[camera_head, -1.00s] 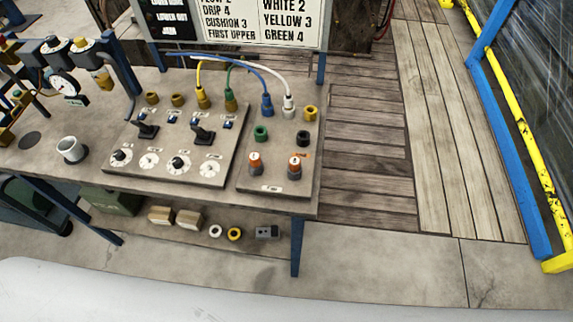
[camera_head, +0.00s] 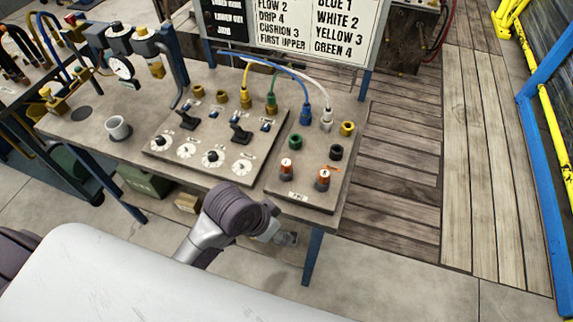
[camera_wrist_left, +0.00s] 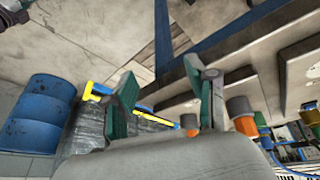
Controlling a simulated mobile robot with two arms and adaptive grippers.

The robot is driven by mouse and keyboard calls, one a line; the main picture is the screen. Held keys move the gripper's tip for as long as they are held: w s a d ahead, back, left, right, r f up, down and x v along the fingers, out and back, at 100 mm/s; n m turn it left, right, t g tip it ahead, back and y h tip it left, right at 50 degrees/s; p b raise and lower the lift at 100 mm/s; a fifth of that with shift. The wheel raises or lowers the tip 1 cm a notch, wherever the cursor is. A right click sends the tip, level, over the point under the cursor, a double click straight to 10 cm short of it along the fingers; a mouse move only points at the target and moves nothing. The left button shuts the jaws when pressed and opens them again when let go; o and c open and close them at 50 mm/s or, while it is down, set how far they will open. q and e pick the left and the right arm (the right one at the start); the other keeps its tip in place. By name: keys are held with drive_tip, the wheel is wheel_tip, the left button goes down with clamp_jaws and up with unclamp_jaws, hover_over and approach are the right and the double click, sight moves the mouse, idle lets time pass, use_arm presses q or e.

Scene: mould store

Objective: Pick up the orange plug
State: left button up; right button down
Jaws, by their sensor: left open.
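Two orange-and-grey upright plugs stand at the front of the right-hand panel, a left one (camera_head: 286,169) and a right one (camera_head: 323,179). In the left wrist view, one orange-ended piece (camera_wrist_left: 189,122) shows between the fingers, close to the right finger, and another (camera_wrist_left: 241,114) lies outside that finger. I cannot match these to the two plugs with certainty. My left gripper (camera_wrist_left: 164,98) is open with nothing held, its green-padded fingers apart. In the head view my left arm rises before the bench front; its fingertips are not clear. My right gripper is not seen.
A blue drum (camera_wrist_left: 37,112) shows in the wrist view. Plank floor right is clear.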

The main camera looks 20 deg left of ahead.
use_arm(q)
drive_tip(key=w+d+r+m, duration=0.4)
drive_tip(key=r, duration=0.1)
drive_tip(key=w+a+r+m+g+y, duration=0.35)
drive_tip(key=w+a+r, duration=0.35)
drive_tip(key=w+r, duration=0.5)
drive_tip(key=p, duration=0.2)
hover_over(284, 162)
drive_tip(key=shift+m+h, duration=0.25)
drive_tip(key=shift+m, duration=0.1)
drive_tip(key=f, duration=0.8)
drive_tip(key=shift+s+f, duration=0.1)
drive_tip(key=shift+s, duration=0.25)
drive_tip(key=shift+w+f+p, duration=0.15)
drive_tip(key=shift+f+p, duration=0.25)
drive_tip(key=shift+f, duration=0.95)
drive_tip(key=shift+w+f+p, duration=0.15)
drive_tip(key=shift+f+p, duration=0.2)
drive_tip(key=shift+f, duration=0.95)
clamp_jaws()
drive_tip(key=shift+r, duration=0.1)
